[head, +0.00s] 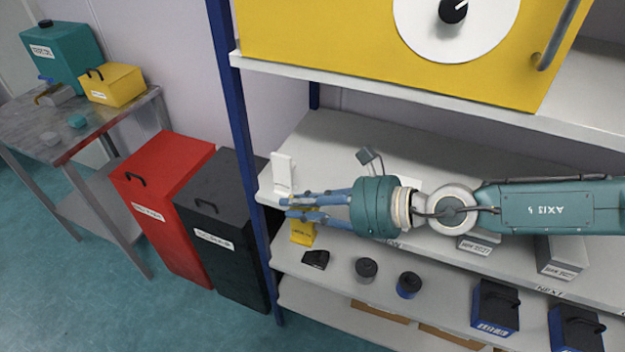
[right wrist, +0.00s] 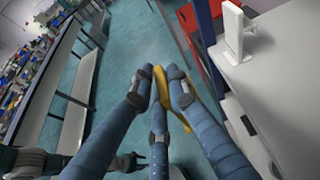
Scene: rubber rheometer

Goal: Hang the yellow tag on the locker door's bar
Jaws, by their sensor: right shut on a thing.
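My right gripper (head: 288,204) reaches left over the shelf's left end, with its blue fingers closed together. It is shut on the yellow tag (head: 302,233), which hangs below the fingers and has dark print. In the right wrist view the yellow tag (right wrist: 160,84) shows between the fingertips, partly hidden by them. A yellow locker door (head: 330,45) with a white dial stands on the upper shelf. A grey upright bar (head: 556,38) is fixed near its right edge, well apart from my gripper. My left gripper (right wrist: 127,162) appears small at the bottom of the right wrist view; its opening is unclear.
A white upright stand (head: 283,174) is close behind my right gripper. The blue shelf post (head: 240,140) is just left. Lower shelves hold a black object (head: 316,259), round pots (head: 367,269) and blue-black boxes (head: 495,306). Red (head: 165,195) and black bins stand left.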

